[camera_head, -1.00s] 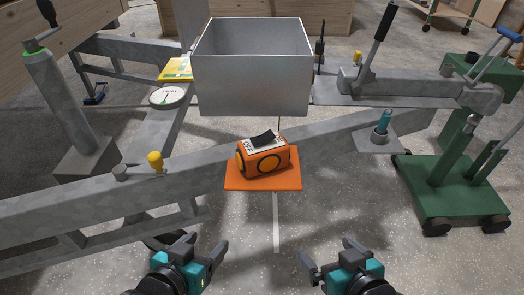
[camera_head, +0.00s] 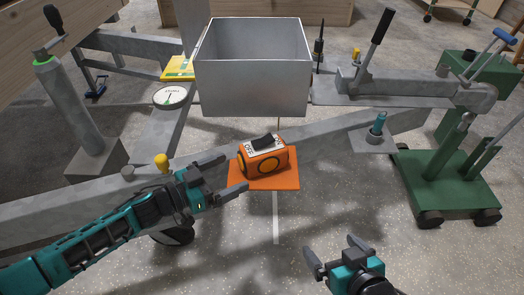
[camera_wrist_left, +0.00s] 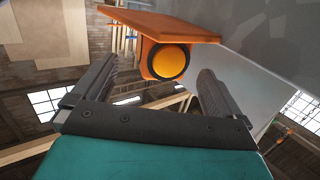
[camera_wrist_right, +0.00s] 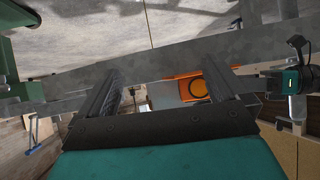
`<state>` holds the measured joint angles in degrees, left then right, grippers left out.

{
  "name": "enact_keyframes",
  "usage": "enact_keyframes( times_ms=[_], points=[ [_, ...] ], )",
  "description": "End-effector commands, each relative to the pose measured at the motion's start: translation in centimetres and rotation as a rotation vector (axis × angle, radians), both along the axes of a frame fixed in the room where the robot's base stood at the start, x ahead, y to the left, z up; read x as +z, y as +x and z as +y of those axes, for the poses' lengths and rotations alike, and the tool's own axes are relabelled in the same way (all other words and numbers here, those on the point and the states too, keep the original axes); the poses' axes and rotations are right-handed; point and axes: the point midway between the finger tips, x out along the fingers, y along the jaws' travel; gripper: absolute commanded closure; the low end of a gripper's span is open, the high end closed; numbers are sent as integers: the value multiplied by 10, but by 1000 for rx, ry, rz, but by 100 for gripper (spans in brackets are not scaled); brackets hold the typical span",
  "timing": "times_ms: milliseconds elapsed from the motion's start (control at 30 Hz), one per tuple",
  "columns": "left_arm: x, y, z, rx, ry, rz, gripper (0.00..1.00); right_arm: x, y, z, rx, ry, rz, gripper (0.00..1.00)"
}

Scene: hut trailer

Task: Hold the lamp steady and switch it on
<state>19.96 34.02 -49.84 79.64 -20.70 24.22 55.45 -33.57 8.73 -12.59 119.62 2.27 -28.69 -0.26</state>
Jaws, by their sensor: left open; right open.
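The lamp (camera_head: 264,162) is an orange box with a yellow round lens and a dark rocker switch (camera_head: 264,140) on its white top plate. It sits on an orange shelf (camera_head: 268,184) in the middle of the head view. My left gripper (camera_head: 228,178) is open and empty, just left of the lamp and shelf. In the left wrist view the lamp (camera_wrist_left: 150,58) shows ahead, between and beyond the open fingers. My right gripper (camera_head: 332,260) is open and empty, in front of the shelf and lower right. The lamp (camera_wrist_right: 196,88) shows beyond its fingers in the right wrist view.
A grey metal box (camera_head: 252,75) stands behind the lamp. Grey trailer beams (camera_head: 60,205) run to both sides, with a yellow knob (camera_head: 161,161) near my left arm. A green wheeled stand (camera_head: 455,188) is at right. The floor in front of the shelf is clear.

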Motion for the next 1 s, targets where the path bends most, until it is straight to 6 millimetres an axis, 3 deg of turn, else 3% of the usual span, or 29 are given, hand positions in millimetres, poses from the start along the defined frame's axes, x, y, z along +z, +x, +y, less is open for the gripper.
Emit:
enact_keyframes(
  times_ms=[167,533,700,1000],
  points=[
    [-2,4,-1,-25,3,3,0,-5,-1,-1,0,-2,4,0],
    [-9,32,-42,-23,1,0,0,-20,-1,5,8,9,14,0],
    [-8,45,-62,-23,0,3,0,-15,2,10,8,24,10,0],
    [-10,56,-78,-22,2,3,0,-17,3,12,12,25,12,0]
  ],
)
